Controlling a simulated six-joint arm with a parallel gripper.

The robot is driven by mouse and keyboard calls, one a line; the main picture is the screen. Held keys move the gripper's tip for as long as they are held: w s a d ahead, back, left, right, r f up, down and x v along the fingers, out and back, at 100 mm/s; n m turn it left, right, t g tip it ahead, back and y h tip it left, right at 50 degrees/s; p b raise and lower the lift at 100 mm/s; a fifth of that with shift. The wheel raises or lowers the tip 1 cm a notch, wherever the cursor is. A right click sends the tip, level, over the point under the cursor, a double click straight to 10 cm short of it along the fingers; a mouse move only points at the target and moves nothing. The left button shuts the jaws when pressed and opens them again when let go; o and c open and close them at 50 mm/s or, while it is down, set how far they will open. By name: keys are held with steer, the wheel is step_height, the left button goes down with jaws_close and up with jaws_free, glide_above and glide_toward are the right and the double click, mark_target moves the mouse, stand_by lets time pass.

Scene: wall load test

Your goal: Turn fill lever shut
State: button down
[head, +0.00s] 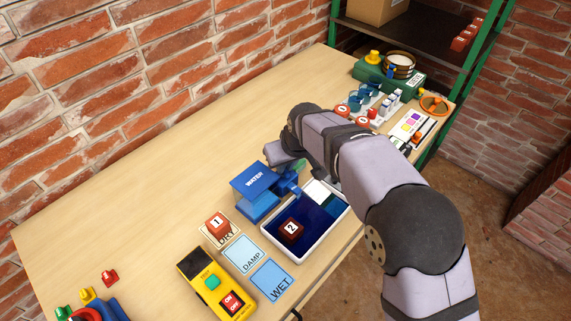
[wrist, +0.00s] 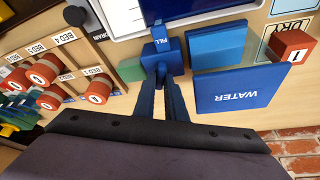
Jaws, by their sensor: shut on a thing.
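In the wrist view the fill lever (wrist: 163,71) is a small blue-grey piece at a blue block (wrist: 157,47) labelled FILL. My gripper (wrist: 161,88) is shut on the fill lever, with a dark finger on each side; the fingers hide part of it. How far the lever is turned cannot be told. In the head view the blue WATER tank (head: 254,181) stands beside the white-rimmed tray (head: 320,243). The tray holds dark blue water and a brick marked 2 (head: 291,230). My arm hides most of my gripper there.
Brick 1 (head: 217,224) sits on the DRY card, near the DAMP card (head: 244,254) and WET card (head: 271,280). A yellow meter (head: 212,283) lies at the front. The table's back left is clear.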

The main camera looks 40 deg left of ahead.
steer(key=shift+m, duration=0.3)
steer(key=m+t, duration=0.1)
steer(key=m, duration=0.1)
steer(key=shift+s+m+h+p, duration=0.15)
steer(key=shift+m+h+p, duration=0.15)
steer(key=shift+h+p, duration=0.1)
steer(key=m, duration=0.2)
steer(key=m+t+h, duration=0.1)
steer(key=m, duration=0.1)
steer(key=shift+s+a+m, duration=0.1)
steer(key=shift+a+m, duration=0.1)
steer(key=shift+m, duration=0.1)
steer(key=m+h, duration=0.1)
steer(key=m, duration=0.2)
steer(key=shift+a+t+h+p, duration=0.1)
steer(key=shift+t+h+p, duration=0.2)
steer(key=shift+t+p, duration=0.1)
steer(key=shift+m+h+p, duration=0.4)
steer(key=shift+m+p, duration=0.1)
steer(key=shift+m, duration=0.7)
steer(key=c, duration=1.8)
jaws_free()
